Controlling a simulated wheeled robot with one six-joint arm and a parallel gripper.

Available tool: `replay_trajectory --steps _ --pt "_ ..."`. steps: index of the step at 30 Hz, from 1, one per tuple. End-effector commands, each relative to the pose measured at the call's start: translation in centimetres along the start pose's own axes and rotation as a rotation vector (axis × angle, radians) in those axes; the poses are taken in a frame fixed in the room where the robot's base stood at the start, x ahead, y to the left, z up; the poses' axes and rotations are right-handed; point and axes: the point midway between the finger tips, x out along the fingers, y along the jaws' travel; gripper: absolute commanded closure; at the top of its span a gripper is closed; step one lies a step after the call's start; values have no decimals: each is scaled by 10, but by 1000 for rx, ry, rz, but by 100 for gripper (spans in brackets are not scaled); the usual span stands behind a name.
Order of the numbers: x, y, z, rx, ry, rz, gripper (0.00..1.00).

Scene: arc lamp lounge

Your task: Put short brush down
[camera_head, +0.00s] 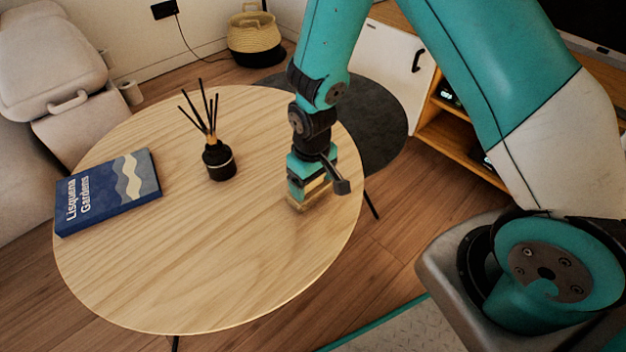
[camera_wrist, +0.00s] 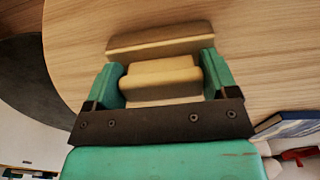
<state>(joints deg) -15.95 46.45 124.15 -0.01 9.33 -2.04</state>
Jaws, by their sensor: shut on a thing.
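The short brush (camera_wrist: 162,75) is a pale wooden block with a brown band along its far side. My gripper (camera_wrist: 165,84) is shut on it, one teal finger at each end. In the head view, my gripper (camera_head: 308,187) points down over the right part of the round wooden table (camera_head: 240,260). A pale strip of the brush (camera_head: 297,207) shows below the fingers, at or very near the tabletop. I cannot tell whether it touches the wood. Most of the brush is hidden by the gripper there.
A black reed diffuser (camera_head: 219,160) stands left of my gripper. A blue book (camera_head: 108,190) lies at the table's left side. The front and middle of the tabletop are clear. The table's right edge is close to my gripper. A wooden cabinet (camera_head: 455,135) stands behind at right.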

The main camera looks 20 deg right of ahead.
Motion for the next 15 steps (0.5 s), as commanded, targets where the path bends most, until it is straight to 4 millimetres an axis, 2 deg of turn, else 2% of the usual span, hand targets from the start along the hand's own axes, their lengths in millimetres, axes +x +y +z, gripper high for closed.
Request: replay_trajectory --steps 5,6,8,15 --pt "3 0 0 0 -1 0 39" --pt "3 0 0 0 0 0 14" --pt "2 0 0 0 0 0 0" --pt "1 0 0 0 0 0 0"
